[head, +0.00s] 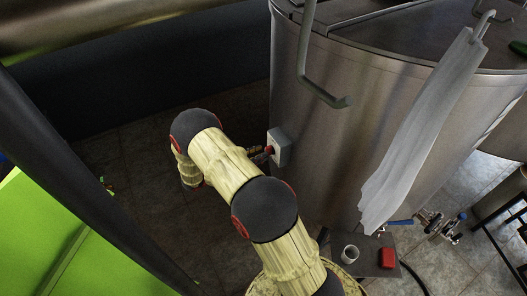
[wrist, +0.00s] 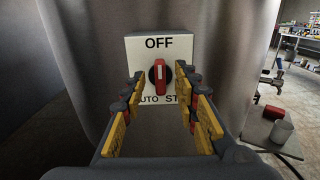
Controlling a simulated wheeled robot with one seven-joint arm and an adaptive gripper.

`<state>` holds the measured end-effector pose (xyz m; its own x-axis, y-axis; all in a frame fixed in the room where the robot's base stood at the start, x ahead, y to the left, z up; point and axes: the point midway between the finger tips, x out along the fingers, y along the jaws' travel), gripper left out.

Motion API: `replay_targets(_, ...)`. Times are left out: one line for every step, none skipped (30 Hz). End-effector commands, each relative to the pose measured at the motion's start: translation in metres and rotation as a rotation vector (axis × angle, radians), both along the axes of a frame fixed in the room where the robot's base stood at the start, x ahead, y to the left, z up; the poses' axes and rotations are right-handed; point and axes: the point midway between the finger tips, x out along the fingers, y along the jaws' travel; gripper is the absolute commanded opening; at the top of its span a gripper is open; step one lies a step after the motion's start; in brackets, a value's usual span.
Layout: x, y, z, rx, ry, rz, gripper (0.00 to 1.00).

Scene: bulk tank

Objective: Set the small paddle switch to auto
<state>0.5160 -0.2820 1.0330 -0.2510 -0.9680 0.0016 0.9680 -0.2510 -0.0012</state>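The paddle switch (wrist: 159,76) is a red upright handle on a dark round base, on a pale switch box (wrist: 136,52) fixed to the tank wall. The handle stands vertical, in line with the OFF label above it. AUTO is lettered at lower left and a partly hidden label beginning "ST" at lower right. My gripper (wrist: 160,88) is open, with its yellow and dark fingers left and right of the handle; I see gaps on both sides. I cannot tell how deep the fingertips reach. In the head view the box (head: 280,147) shows side-on, and my arm hides most of the gripper.
The steel tank (head: 345,130) curves behind the box, with a grey bent bar (head: 318,80) above it. A small stand at lower right holds a white cup (head: 350,254) and a red block (head: 387,258). Blue-handled valves (head: 432,222) sit low on the right.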

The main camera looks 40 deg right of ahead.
Motion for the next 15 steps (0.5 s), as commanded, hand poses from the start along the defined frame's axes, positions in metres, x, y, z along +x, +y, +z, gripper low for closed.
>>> replay_targets(-0.002,-0.007,0.000,0.000,0.000,-0.001,0.30)
replay_targets(-0.003,-0.011,0.000,0.001,0.000,-0.001,0.30)
replay_targets(-0.004,-0.015,0.000,0.001,0.000,-0.001,0.30)
replay_targets(-0.005,-0.017,0.000,0.001,0.000,-0.002,0.30)
replay_targets(-0.005,-0.019,0.000,0.002,-0.001,-0.001,0.30)
replay_targets(-0.005,-0.022,0.000,0.001,0.000,0.000,0.30)
replay_targets(-0.006,-0.023,0.000,0.001,-0.001,0.000,0.30)
replay_targets(-0.006,-0.024,0.000,0.001,-0.001,0.001,0.30)
replay_targets(-0.006,-0.025,0.000,0.001,-0.001,0.001,0.30)
replay_targets(-0.006,-0.025,0.000,0.001,-0.001,0.001,0.30)
replay_targets(-0.006,-0.026,0.000,0.001,-0.001,0.001,0.30)
replay_targets(-0.006,-0.026,0.000,0.001,-0.001,0.001,0.30)
replay_targets(-0.006,-0.026,0.000,0.002,-0.001,0.001,0.30)
replay_targets(-0.006,-0.026,0.000,0.001,-0.001,0.001,0.30)
replay_targets(-0.006,-0.026,0.000,0.002,-0.001,0.001,0.30)
